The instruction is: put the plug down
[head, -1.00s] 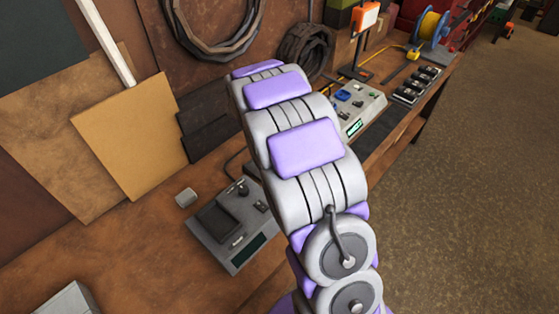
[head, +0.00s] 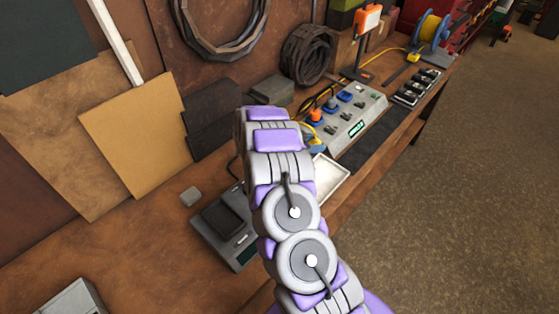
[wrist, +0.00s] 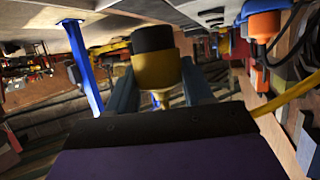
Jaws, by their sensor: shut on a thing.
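The plug is a yellow body with a black end (wrist: 155,62) in the wrist view. It sits between the two grey-blue fingers of my gripper (wrist: 157,75), which is shut on it. In the head view my arm hides most of the gripper. A bit of yellow and blue (head: 316,147) shows just past the arm's far end, too small to tell apart. A white open tray (head: 336,180) lies on the bench just right of my arm, partly covered by it.
A grey socket panel (head: 348,122) with a green display holds orange and blue plugs behind the tray. An orange plug (wrist: 265,25) and yellow cord (wrist: 288,99) are right in the wrist view. The front-left bench is mostly clear.

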